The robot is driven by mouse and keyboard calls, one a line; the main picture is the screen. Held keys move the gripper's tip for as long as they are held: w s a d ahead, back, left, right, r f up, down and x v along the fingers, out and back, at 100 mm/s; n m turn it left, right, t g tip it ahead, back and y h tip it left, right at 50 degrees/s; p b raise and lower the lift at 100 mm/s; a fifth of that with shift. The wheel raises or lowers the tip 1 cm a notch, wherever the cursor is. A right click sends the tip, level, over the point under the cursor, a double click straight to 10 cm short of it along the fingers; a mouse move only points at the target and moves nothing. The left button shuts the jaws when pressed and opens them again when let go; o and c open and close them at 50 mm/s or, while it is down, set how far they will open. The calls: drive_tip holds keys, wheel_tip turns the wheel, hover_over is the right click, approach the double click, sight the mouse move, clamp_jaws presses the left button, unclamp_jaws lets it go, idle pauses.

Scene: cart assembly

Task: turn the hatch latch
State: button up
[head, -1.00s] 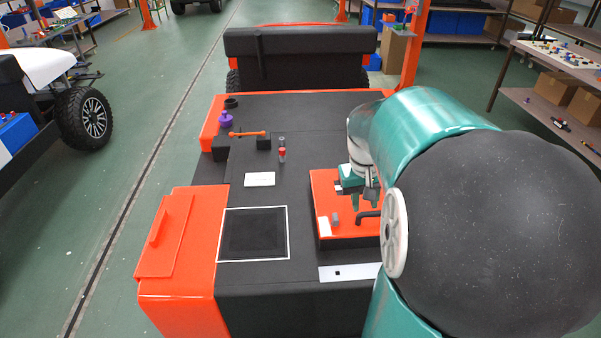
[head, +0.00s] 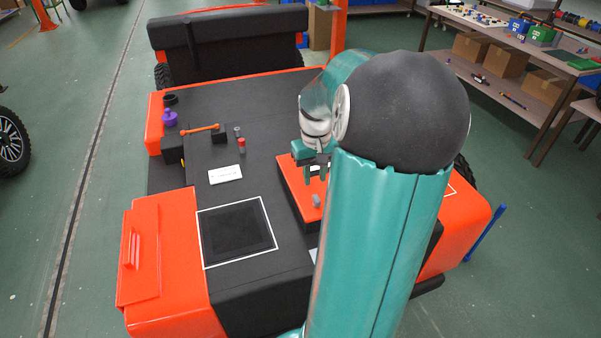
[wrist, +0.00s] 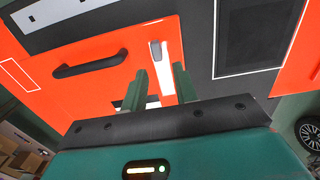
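The hatch (head: 288,180) is an orange raised panel on the black cart deck, partly hidden by my arm in the head view. Its latch (wrist: 156,50) is a small grey tab at the end of a white strip (wrist: 166,78) in the wrist view. The latch also shows in the head view (head: 317,201), just in front of my gripper (head: 316,177). In the wrist view my gripper (wrist: 160,70) is open, with two green fingers apart and nothing held. The latch appears beyond the fingertips, between their lines; I cannot tell the height gap.
A black handle (wrist: 90,66) stands on the hatch beside the latch. A white-framed dark square (head: 237,231), a white card (head: 225,174), an orange bar (head: 200,129) and a purple object (head: 169,117) are on the deck.

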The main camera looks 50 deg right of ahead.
sight(317, 198)
drive_tip(key=shift+s+d+f, duration=0.15)
drive_tip(key=shift+d+f, duration=0.1)
drive_tip(key=shift+f, duration=0.35)
wheel_tip(317, 198, down, 7)
drive_tip(key=shift+s+r, duration=0.1)
drive_tip(key=shift+s, duration=0.05)
drive_tip(key=c, duration=0.6)
